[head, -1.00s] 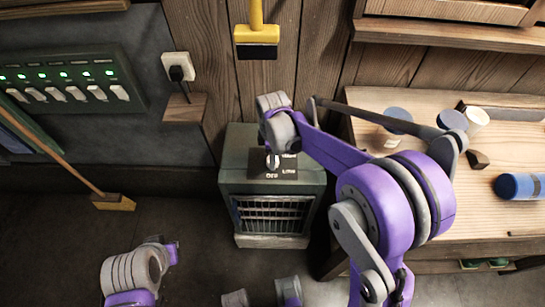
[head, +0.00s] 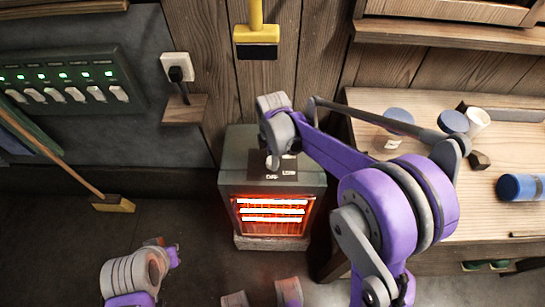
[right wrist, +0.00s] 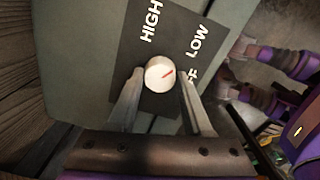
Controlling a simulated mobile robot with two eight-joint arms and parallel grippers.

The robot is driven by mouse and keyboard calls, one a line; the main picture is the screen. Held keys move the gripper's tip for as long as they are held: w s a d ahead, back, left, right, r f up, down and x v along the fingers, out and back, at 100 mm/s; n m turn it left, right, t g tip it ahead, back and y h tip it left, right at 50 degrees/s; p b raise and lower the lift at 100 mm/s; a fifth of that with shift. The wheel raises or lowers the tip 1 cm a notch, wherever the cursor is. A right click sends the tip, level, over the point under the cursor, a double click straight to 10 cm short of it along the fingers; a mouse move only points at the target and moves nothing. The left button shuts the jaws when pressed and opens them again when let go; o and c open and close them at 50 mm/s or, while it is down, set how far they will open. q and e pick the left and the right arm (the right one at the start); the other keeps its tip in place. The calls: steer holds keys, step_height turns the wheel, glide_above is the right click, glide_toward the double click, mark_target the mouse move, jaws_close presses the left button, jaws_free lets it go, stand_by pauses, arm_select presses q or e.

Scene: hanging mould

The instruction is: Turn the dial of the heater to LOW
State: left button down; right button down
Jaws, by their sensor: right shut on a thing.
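The heater (head: 232,215) is a dark green box on the floor against the wall, its bars glowing orange behind the front grille. Its round white dial (right wrist: 157,79) sits on a dark plate marked HIGH, LOW and a partly covered label ending in F. My right gripper (right wrist: 160,75) is shut on the dial, one finger on each side. In the head view this gripper (head: 273,160) comes down over the heater's top.
A wooden workbench (head: 430,205) with cups and a blue cylinder (head: 521,187) stands at the right. A wall socket (head: 177,67) and a green switch panel (head: 70,80) are at the left. A broom (head: 112,204) leans there. A yellow-handled tool (head: 256,38) hangs above.

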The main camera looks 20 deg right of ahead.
steer(key=shift+c, duration=1.6)
jaws_free()
steer(key=shift+r+p, duration=0.35)
steer(key=shift+r, duration=3.4)
steer(key=shift+s+r, duration=0.15)
steer(key=s+d+r+m+t+p, duration=0.2)
steer(key=s+m, duration=0.7)
steer(key=s, duration=0.1)
steer(key=s+d+r+m+t+p, duration=0.2)
steer(key=s+r+m+t+p, duration=0.1)
steer(key=s+m, duration=0.5)
steer(key=shift+s+d+m+p, duration=0.3)
steer(key=shift+s+d+m, duration=0.1)
steer(key=shift+s, duration=0.8)
